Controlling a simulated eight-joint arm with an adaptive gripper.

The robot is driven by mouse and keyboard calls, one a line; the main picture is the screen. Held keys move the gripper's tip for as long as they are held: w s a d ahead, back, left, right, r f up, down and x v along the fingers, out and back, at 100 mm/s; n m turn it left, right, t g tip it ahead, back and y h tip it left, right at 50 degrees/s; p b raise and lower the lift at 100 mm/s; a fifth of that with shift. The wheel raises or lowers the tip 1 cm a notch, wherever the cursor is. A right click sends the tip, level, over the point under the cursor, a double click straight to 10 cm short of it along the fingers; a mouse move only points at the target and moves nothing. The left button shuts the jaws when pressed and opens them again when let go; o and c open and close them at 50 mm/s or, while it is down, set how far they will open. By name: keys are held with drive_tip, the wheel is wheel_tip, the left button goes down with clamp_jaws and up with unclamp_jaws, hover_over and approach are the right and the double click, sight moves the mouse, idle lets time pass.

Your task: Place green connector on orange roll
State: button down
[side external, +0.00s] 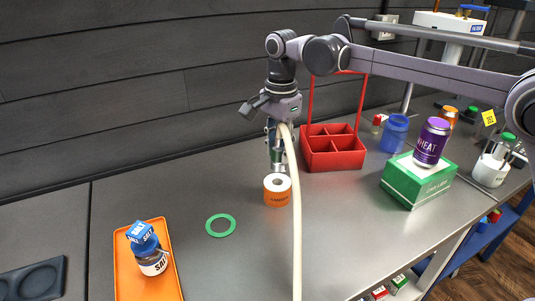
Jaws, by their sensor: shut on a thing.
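My gripper (277,146) is at the end of the arm, pointing down above the orange roll (277,196). It is shut on what looks like the green connector (277,157), a small upright piece with a dark green body and a silvery lower end. The connector's lower end is right over the roll's white top; I cannot tell whether they touch. The orange roll stands upright on the grey worktop, with dark lettering on its side. A pale hose (295,220) hangs past the gripper and partly hides the connector and the roll's right edge.
A green ring (221,225) lies left of the roll. An orange tray (130,282) holds a salt jar and blue box. A red caddy (333,160) stands behind right. A purple can (432,142) stands on a green box (419,181). The worktop (235,270) is clear in front.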

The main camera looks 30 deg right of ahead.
sight(278, 163)
drive_tip(key=shift+a+f, duration=0.1)
drive_tip(key=shift+f, duration=2)
drive_tip(key=c, duration=0.9)
unclamp_jaws()
drive_tip(key=shift+f, duration=0.1)
